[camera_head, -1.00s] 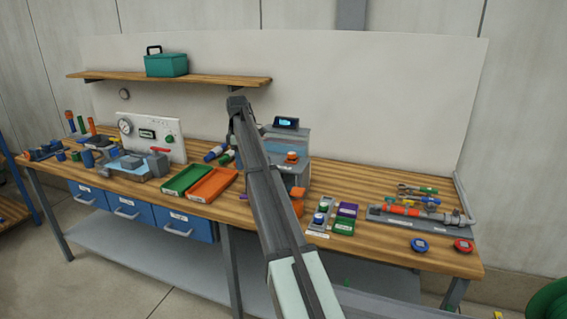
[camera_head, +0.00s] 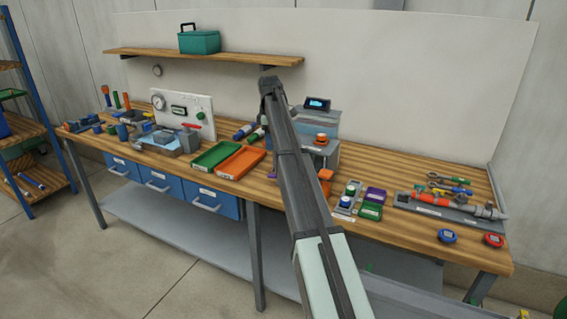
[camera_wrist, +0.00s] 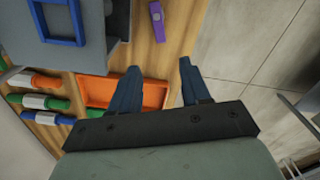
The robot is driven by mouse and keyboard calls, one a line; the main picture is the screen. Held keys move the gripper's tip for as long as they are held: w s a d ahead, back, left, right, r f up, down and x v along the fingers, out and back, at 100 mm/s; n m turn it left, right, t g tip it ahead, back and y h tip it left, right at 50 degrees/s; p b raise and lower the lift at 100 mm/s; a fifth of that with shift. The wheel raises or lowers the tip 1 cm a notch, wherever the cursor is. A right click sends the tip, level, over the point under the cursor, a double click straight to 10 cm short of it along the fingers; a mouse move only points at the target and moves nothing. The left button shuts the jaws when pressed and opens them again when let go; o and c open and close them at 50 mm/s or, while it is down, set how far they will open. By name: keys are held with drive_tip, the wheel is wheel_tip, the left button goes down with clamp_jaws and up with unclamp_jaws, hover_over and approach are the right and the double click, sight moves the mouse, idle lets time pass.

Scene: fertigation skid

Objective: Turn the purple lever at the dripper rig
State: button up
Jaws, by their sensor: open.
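My gripper (camera_wrist: 158,78) is open and empty in the wrist view, its two blue fingers spread above the bench edge. A small elongated purple piece (camera_wrist: 157,22) with a round spot lies on the wood beyond the fingertips, apart from them. It may be the purple lever; I cannot tell. In the head view a bit of purple (camera_head: 272,173) shows at the left side of my arm, which hides the gripper and part of the bench. A pipe assembly with a red section (camera_head: 432,202) lies at the right. No label I can read identifies the dripper rig.
An orange tray (camera_head: 240,162) and a green tray (camera_head: 216,156) lie left of my arm. A grey device with a blue screen (camera_head: 317,104) stands behind it. A purple box (camera_head: 375,195) and a green box (camera_head: 370,211) sit right. Bare wood surrounds the blue disc (camera_head: 447,236).

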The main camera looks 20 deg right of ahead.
sight(271, 175)
wheel_tip(271, 175, down, 13)
drive_tip(key=shift+f, duration=0.2)
idle(0.4)
drive_tip(key=shift+c, duration=0.2)
clamp_jaws()
